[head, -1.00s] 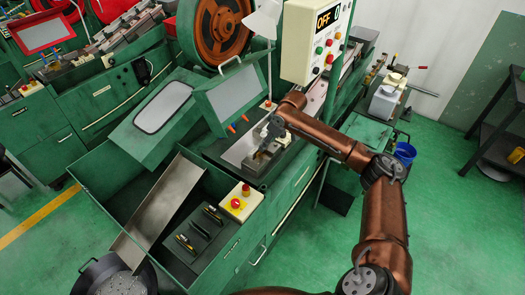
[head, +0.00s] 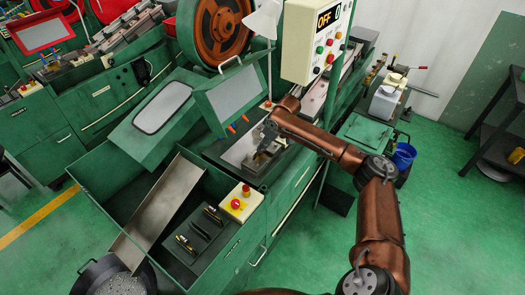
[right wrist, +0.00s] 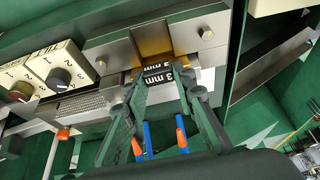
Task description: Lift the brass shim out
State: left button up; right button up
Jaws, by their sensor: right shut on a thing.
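The brass shim (right wrist: 152,40) shows in the right wrist view as a golden plate between two grey steel blocks. Its black tab is marked "3 mm" (right wrist: 168,74). My right gripper (right wrist: 158,86) is shut on this tab, one finger at each side. In the head view my right gripper (head: 266,136) points down at the small steel fixture (head: 258,160) on the green machine's bed. The shim is too small and covered to make out clearly there. How deep it sits between the blocks is hidden. My left gripper is not in view.
A control box (head: 312,40) reading "OFF" stands behind the arm. A tilted green guard (head: 228,95) is left of the gripper. A panel with red buttons (head: 241,203) and a dark tray with several tools (head: 200,232) are in front. Knobs (right wrist: 59,78) lie left in the wrist view.

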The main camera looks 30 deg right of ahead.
grip_shut()
jog(key=shift+r, duration=0.1)
notch_tip(320, 180, up, 12)
jog(key=p, duration=0.1)
jog(key=s+d+r+p, duration=0.1)
jog(key=s+d+p, duration=0.2)
jog(key=s, duration=0.5)
jog(key=s+d+r+p, duration=0.2)
jog(key=s+d+p, duration=0.1)
jog(key=s, duration=0.5)
jog(key=shift+s+d, duration=0.3)
jog(key=shift+d, duration=0.15)
dwell(0.3)
